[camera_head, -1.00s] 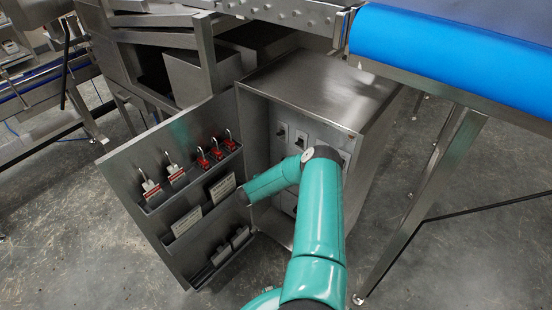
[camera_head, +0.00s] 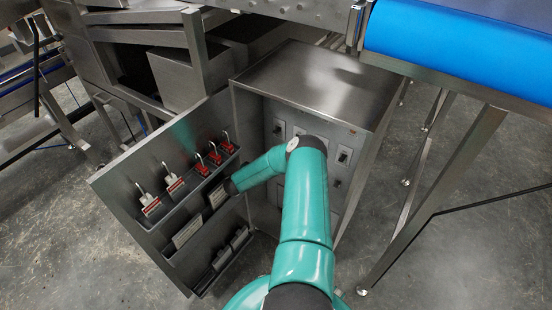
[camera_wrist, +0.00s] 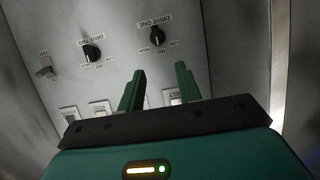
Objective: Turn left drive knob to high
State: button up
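In the wrist view the control panel appears upside down. A black knob (camera_wrist: 157,40) sits beside the label "DRIVE ONE", with small position labels around it. A second black knob (camera_wrist: 92,53), by a "DRIVE TWO" label, sits to its left. The exact settings are too small to tell. My gripper (camera_wrist: 158,70) is open, its two green fingers apart with nothing between them. Its tips lie just below the DRIVE ONE knob in the picture and do not visibly touch it. In the head view my teal arm hides the gripper and part of the panel.
The steel cabinet (camera_head: 318,82) stands open, its door (camera_head: 125,185) swung left with red padlocks (camera_head: 208,160) and tags. A blue conveyor (camera_head: 450,50) is at upper right, its leg beside the cabinet. A toggle switch (camera_wrist: 45,72) and rocker switches (camera_wrist: 69,113) share the panel.

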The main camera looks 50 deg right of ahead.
jog(key=s+x, duration=0.1)
jog(key=x, duration=1)
jog(key=shift+w+d, duration=0.3)
jog(key=shift+w, duration=0.05)
grip_shut()
